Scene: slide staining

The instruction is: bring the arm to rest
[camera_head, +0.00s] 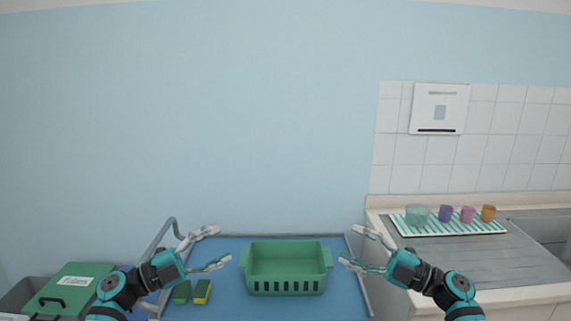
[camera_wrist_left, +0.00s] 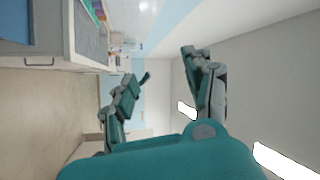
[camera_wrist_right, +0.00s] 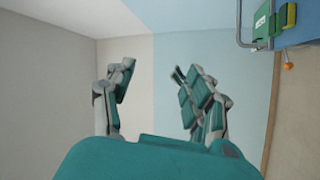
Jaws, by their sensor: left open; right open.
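My left gripper (camera_head: 216,248) is open and empty, raised in front of the blue table, left of the green basket. In the left wrist view its spread fingers (camera_wrist_left: 165,90) have nothing between them. My right gripper (camera_head: 353,248) is open and empty, to the right of the green basket. In the right wrist view its fingers (camera_wrist_right: 152,98) stand apart with only wall behind them. Both arms are held up, with the hands facing each other across the basket.
A green basket (camera_head: 287,287) sits on the blue table (camera_head: 228,300), with two green-yellow sponges (camera_head: 202,291) to its left. A green lidded box (camera_head: 72,287) stands at far left. At right, a counter (camera_head: 470,257) holds several cups on a striped mat (camera_head: 420,229).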

